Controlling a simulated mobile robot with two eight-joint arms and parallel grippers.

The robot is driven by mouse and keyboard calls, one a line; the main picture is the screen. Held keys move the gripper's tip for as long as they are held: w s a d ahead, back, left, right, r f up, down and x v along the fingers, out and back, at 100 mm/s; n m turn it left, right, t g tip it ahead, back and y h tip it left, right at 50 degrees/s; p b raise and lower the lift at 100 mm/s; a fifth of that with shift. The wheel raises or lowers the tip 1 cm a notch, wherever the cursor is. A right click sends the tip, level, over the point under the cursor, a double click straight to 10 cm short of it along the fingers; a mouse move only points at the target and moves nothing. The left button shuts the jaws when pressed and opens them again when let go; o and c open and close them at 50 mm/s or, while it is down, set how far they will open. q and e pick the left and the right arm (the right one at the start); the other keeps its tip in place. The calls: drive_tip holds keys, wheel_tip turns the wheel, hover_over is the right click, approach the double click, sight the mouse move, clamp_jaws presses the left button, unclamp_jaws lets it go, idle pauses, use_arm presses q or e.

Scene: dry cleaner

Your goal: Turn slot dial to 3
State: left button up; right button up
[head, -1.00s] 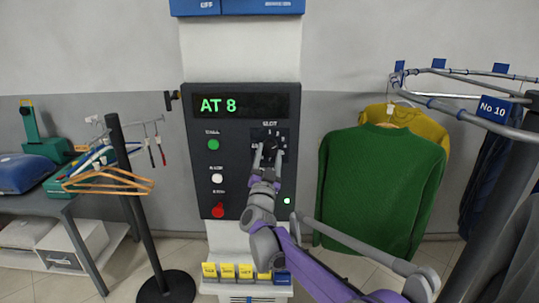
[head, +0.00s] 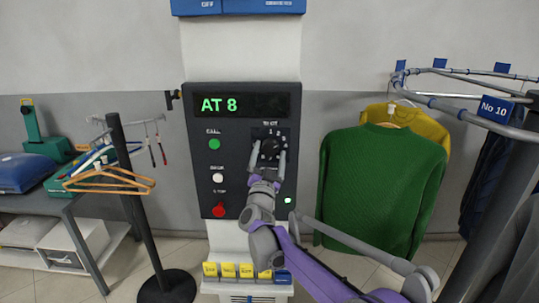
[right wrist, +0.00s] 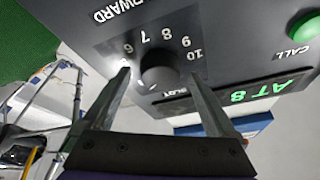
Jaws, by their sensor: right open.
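The slot dial (head: 269,149) is a dark round knob on the dark control panel (head: 233,162), with numbers around it. In the right wrist view the knob (right wrist: 160,70) shows upside down, with 6 to 10 readable beside it. I cannot tell which number it points to. My right gripper (head: 268,160) is open, with one finger on each side of the knob. In the right wrist view the fingers of the gripper (right wrist: 158,86) look apart from the knob, though contact is hard to judge. The green display (head: 218,105) reads AT 8. My left gripper is not in view.
Green (head: 215,144), white (head: 217,178) and red (head: 219,209) buttons sit left of the dial. A green sweater (head: 382,185) hangs from the rail at right. A black post (head: 138,205) and orange hangers (head: 108,180) stand at left.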

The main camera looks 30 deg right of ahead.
drive_tip(key=shift+s+a+f, duration=0.25)
drive_tip(key=shift+s+a, duration=0.05)
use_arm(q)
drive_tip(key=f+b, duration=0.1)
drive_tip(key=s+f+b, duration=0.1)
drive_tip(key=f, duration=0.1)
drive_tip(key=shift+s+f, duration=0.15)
use_arm(e)
drive_tip(key=v, duration=1)
